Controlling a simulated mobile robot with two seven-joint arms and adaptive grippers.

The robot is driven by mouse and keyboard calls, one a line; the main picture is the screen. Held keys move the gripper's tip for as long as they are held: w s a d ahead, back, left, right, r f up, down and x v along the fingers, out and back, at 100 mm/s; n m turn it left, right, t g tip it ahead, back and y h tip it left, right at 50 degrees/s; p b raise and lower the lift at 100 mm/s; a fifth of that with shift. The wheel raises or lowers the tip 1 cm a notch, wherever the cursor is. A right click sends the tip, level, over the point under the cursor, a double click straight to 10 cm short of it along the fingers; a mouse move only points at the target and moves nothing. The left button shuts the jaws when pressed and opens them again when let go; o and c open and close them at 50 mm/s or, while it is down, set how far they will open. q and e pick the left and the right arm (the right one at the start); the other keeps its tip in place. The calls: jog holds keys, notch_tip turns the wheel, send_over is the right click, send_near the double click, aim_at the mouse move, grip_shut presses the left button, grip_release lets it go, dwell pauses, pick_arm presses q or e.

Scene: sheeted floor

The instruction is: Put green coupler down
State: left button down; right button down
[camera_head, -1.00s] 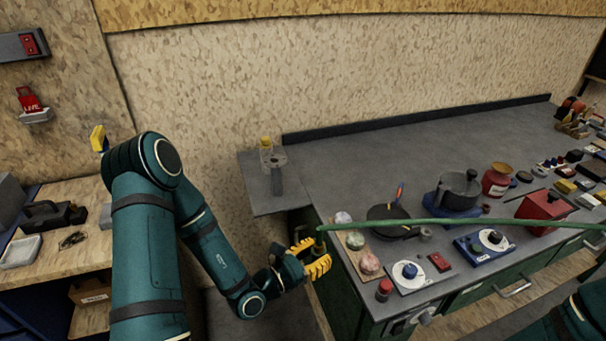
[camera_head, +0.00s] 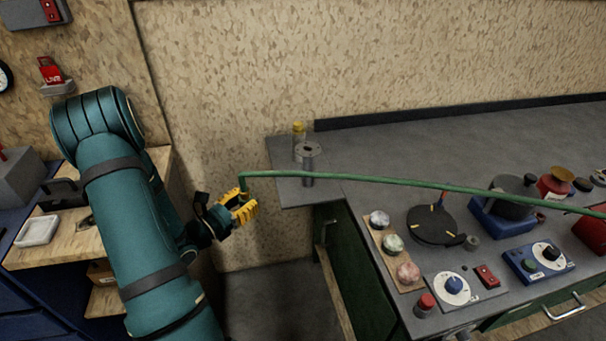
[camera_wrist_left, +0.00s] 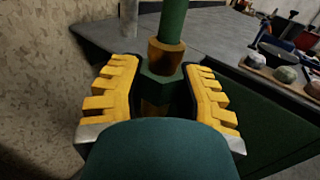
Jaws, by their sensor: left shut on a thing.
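My left gripper (camera_head: 238,207) has yellow toothed fingers and is shut on the green coupler (camera_wrist_left: 158,88), a dark green fitting at the end of a green hose (camera_head: 400,183). In the left wrist view the coupler stands between the two fingers (camera_wrist_left: 156,104), with a brass-coloured collar (camera_wrist_left: 165,55) above it and the hose rising from that. In the head view the gripper is left of the bench's grey side shelf, apart from it. The hose runs right from the gripper, across the bench. My right gripper is not in view.
The side shelf (camera_head: 290,190) holds a grey metal post with a flange (camera_head: 308,155) and a yellow-topped clear cylinder (camera_head: 298,135). The bench (camera_head: 400,145) carries a black pan (camera_head: 432,225), stones on a board, dials and a red jar (camera_head: 555,183). A wooden worktop stands left.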

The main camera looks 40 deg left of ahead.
pick_arm(q)
jog(key=shift+s+a+r, duration=0.1)
jog(key=shift+s+a, duration=0.2)
jog(key=shift+a, duration=0.2)
jog(key=shift+w+a, duration=0.1)
jog(key=shift+w, duration=0.15)
jog(key=w+b, duration=0.1)
jog(key=w, duration=1.5)
jog(key=shift+w+d+b, duration=0.2)
jog(key=shift+w+b, duration=0.05)
jog(key=shift+b, duration=0.1)
jog(key=f, duration=0.1)
jog(key=f+b, duration=0.1)
jog(key=f, duration=0.1)
jog(key=shift+w, duration=0.4)
jog(key=shift+f, duration=0.3)
jog(key=shift+r, duration=0.1)
jog(key=c, duration=0.7)
grip_release()
